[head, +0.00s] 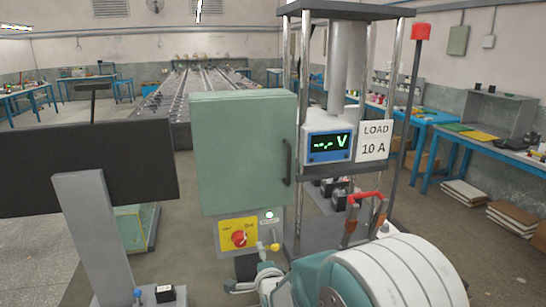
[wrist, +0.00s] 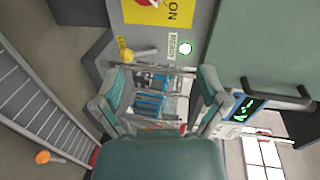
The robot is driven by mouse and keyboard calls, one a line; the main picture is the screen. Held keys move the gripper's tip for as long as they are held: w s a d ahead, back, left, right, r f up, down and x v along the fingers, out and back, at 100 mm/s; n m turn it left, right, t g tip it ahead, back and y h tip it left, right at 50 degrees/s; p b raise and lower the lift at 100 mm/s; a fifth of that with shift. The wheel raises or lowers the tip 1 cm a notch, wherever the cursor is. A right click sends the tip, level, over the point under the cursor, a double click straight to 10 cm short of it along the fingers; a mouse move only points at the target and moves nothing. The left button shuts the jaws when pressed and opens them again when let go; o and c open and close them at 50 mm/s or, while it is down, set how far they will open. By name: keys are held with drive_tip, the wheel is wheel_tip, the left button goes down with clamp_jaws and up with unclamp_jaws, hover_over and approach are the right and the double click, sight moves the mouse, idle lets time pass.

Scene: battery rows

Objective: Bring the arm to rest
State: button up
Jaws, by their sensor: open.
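My gripper (wrist: 163,75) shows in the wrist view with its two green fingers spread apart and nothing clasped between them. It is in front of the grey panel under the green cabinet (head: 241,150). A yellow switch plate (head: 238,235) with a red knob is on that panel, and a yellow-ended lever (wrist: 135,52) and a lit white lamp (wrist: 186,47) are near my fingers in the wrist view.
A press-like frame with a voltage display (head: 328,147) and a "LOAD 10 A" sign (head: 376,140) stands right of the cabinet. A dark board (head: 85,165) stands at left. Blue workbenches line the right wall. Floor shows clear at far left.

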drive_tip(key=s+d+r+n+g+h, duration=0.2)
drive_tip(key=s+d+r+n+g, duration=0.2)
drive_tip(key=s+d+r+n, duration=0.55)
drive_tip(key=s+d+n+g+h, duration=0.1)
drive_tip(key=s+d, duration=0.4)
drive_tip(key=s, duration=0.6)
drive_tip(key=s+d+n+g+h, duration=0.1)
drive_tip(key=s+d+n+g, duration=0.3)
drive_tip(key=s, duration=0.7)
drive_tip(key=shift+s+d+g, duration=0.3)
drive_tip(key=shift+s+d, duration=0.1)
